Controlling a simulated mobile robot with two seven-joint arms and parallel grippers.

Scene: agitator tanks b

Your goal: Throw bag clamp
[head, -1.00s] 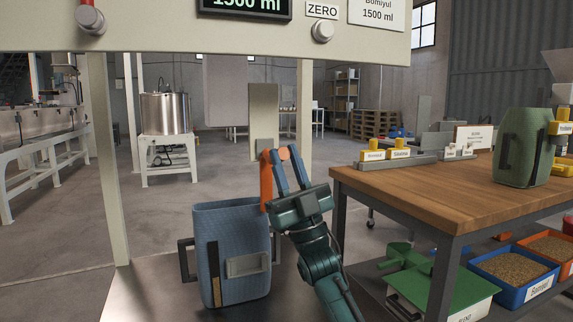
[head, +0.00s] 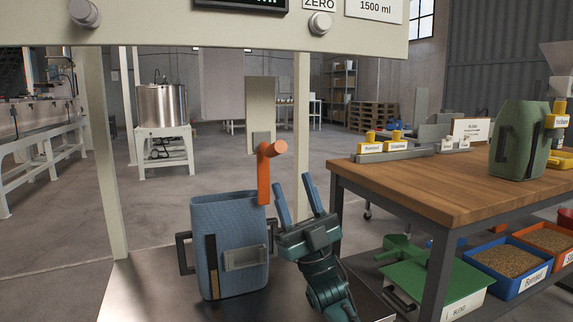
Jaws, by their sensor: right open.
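The orange bag clamp lever (head: 263,180) hangs downward from a grey bracket on a pale post, with its round knob (head: 277,148) sticking out to the right at the top. Its lower end reaches the rim of the blue bag (head: 230,215), which stands upright on the metal platform with its mouth at the top. My right gripper (head: 294,184) is open and empty. Its blue fingers point up, below and right of the knob and apart from it. My left gripper is not in view.
A wooden bench (head: 430,190) stands close on the right, carrying a green bag (head: 519,150) and labelled yellow-topped items. Blue and orange bins and a green-lidded box (head: 430,283) sit beneath it. A beige beam (head: 200,27) crosses above.

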